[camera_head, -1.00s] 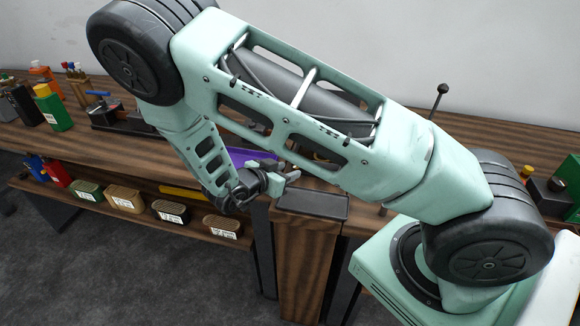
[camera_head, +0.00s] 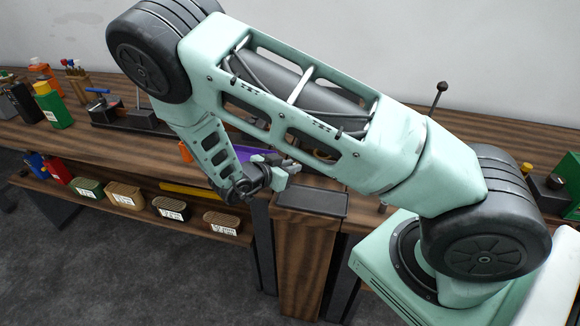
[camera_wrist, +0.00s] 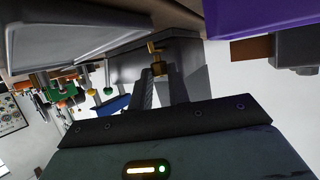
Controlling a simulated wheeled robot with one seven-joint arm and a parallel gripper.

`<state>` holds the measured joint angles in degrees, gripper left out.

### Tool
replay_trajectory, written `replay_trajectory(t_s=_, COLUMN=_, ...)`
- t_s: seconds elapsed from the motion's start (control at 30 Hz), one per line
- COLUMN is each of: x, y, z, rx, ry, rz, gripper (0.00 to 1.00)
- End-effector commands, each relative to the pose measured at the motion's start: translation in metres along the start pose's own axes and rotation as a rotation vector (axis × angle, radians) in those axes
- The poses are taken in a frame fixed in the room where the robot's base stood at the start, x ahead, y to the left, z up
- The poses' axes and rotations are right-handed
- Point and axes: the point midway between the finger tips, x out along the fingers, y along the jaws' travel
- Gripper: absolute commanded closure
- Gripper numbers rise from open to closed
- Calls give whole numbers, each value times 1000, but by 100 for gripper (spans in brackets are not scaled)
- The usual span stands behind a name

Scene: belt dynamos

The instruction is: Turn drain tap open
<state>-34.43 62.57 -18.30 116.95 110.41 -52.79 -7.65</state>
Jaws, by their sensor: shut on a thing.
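The drain tap (camera_wrist: 157,62) is a small brass piece below a grey metal body in the wrist view. My gripper (camera_wrist: 160,78) has its two dark fingers shut on it, one on each side. In the head view my gripper (camera_head: 291,168) is at the front edge of the wooden bench, beside a dark tray. My own arm covers that part of the bench, and the tap cannot be made out there. How far the tap is turned cannot be told.
The dark tray (camera_head: 312,204) lies right of my gripper. A purple item (camera_head: 244,152) is behind my forearm and looms close in the wrist view (camera_wrist: 262,16). Several labelled boxes (camera_head: 171,209) stand on the lower shelf. The grey floor (camera_head: 130,280) in front is clear.

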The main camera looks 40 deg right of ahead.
Motion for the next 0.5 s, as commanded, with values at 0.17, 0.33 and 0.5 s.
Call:
replay_trajectory(t_s=0.17, x=1, y=-5, z=0, rx=57, ry=-4, rz=122, gripper=100)
replay_trajectory(t_s=0.33, x=0, y=-6, z=0, rx=78, ry=-4, rz=184, gripper=100)
replay_trajectory(t_s=0.5, x=0, y=-6, z=-1, rx=78, ry=-3, rz=188, gripper=100)
